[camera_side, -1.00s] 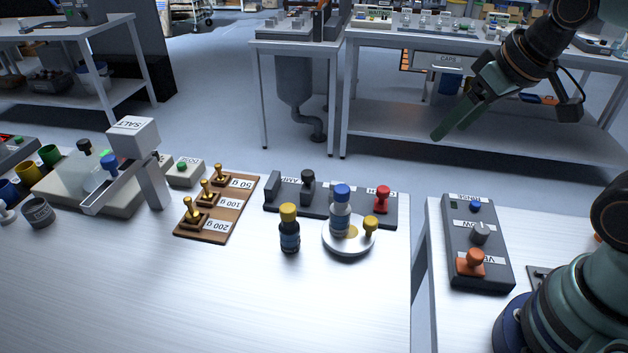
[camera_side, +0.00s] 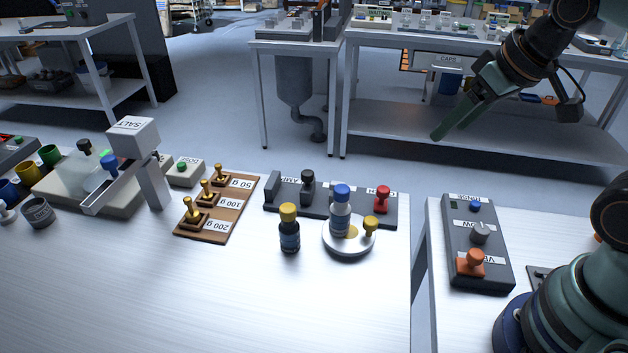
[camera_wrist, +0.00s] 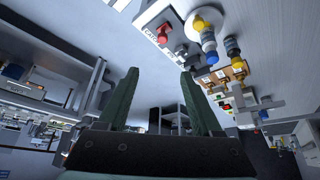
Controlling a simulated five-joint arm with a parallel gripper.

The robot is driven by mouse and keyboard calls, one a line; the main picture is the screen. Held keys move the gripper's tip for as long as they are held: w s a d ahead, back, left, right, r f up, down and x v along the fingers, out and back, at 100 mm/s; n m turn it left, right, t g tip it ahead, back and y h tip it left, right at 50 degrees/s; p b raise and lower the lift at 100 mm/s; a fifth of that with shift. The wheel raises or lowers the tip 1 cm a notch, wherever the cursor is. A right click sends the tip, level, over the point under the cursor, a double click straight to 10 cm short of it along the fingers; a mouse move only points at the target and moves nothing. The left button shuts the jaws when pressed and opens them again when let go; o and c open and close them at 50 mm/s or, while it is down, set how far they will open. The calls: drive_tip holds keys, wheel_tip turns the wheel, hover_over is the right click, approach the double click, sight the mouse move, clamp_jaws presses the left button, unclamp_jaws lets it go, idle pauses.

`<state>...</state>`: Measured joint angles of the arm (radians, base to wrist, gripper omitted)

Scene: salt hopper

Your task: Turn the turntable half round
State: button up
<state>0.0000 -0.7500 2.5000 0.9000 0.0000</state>
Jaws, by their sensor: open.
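The turntable (camera_side: 350,243) is a round pale disc on the table, near its right end. A blue-capped bottle (camera_side: 341,212) stands on its back left part, and a yellow knob (camera_side: 370,226) rises at its right edge. In the wrist view the turntable (camera_wrist: 203,22) is at the top, with the yellow knob (camera_wrist: 198,24) and the blue-capped bottle (camera_wrist: 209,48). My gripper (camera_side: 452,126) is raised well behind and to the right of the turntable, apart from everything. Its two green fingers (camera_wrist: 158,98) are spread with nothing between them.
A yellow-capped dark bottle (camera_side: 289,230) stands just left of the turntable. A dark panel with a red knob (camera_side: 382,199) lies behind it. Brass weights sit on a wooden board (camera_side: 232,222) farther left. A control box (camera_side: 478,250) stands on the right table. The front tabletop is clear.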

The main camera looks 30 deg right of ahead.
drive_tip(key=m+g, duration=0.6)
drive_tip(key=m, duration=1.1)
hover_over(371, 221)
wheel_tip(371, 221, down, 9)
wheel_tip(371, 221, down, 11)
drive_tip(key=shift+f, duration=0.1)
clamp_jaws()
